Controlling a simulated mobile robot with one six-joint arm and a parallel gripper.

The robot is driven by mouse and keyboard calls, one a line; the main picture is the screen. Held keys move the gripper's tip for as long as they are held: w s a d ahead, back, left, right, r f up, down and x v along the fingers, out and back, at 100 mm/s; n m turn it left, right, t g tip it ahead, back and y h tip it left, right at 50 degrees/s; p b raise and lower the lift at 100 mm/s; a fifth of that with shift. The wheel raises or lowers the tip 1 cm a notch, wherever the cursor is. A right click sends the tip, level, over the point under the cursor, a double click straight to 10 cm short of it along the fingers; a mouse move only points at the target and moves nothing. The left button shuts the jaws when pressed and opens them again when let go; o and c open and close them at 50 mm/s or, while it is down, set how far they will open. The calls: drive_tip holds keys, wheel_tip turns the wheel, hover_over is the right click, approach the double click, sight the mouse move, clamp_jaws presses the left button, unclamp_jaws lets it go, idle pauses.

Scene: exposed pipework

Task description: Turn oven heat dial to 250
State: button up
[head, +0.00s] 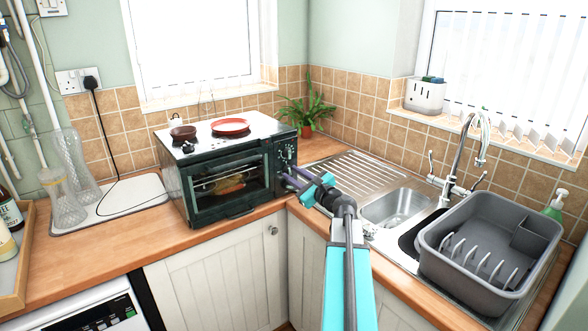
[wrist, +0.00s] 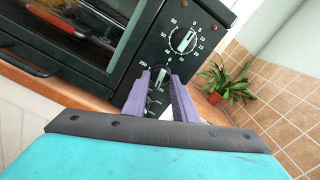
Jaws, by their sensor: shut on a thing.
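The oven (head: 228,208) is a dark green countertop oven with a glass door and a dial panel on its right side. My gripper (head: 287,175) reaches that panel from the right. In the wrist view, the purple fingers of my gripper (wrist: 160,82) are shut on the lower dial, the heat dial (wrist: 159,78). A "250" mark shows near its upper left. The fingers hide most of this dial and its scale, so I cannot tell its exact setting. The upper dial (wrist: 183,41), with numbers around it, is clear of the fingers.
A potted plant (head: 308,112) is behind the panel's right. A sink (head: 395,208) and a grey dish rack (head: 490,245) lie right. Glass vases (head: 66,200) stand left.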

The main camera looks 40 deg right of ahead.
drive_tip(key=m+p, duration=0.4)
drive_tip(key=shift+a+r+m, duration=0.15)
drive_tip(key=shift+m, duration=0.15)
drive_tip(key=m+p, duration=0.5)
drive_tip(key=shift+a+p, duration=0.1)
drive_tip(key=shift+p, duration=0.25)
drive_tip(key=m+p, duration=0.5)
drive_tip(key=shift+r+m+p, duration=0.1)
drive_tip(key=shift+m+p, duration=0.2)
drive_tip(key=shift+m, duration=0.1)
drive_tip(key=m+p, duration=0.3)
drive_tip(key=shift+a+m+p, duration=0.1)
drive_tip(key=shift+m+p, duration=0.2)
drive_tip(key=shift+m, duration=0.1)
drive_tip(key=shift+m+p, duration=0.35)
drive_tip(key=shift+m, duration=0.15)
drive_tip(key=shift+f, duration=0.2)
drive_tip(key=o, duration=1)
drive_tip(key=shift+o, duration=0.2)
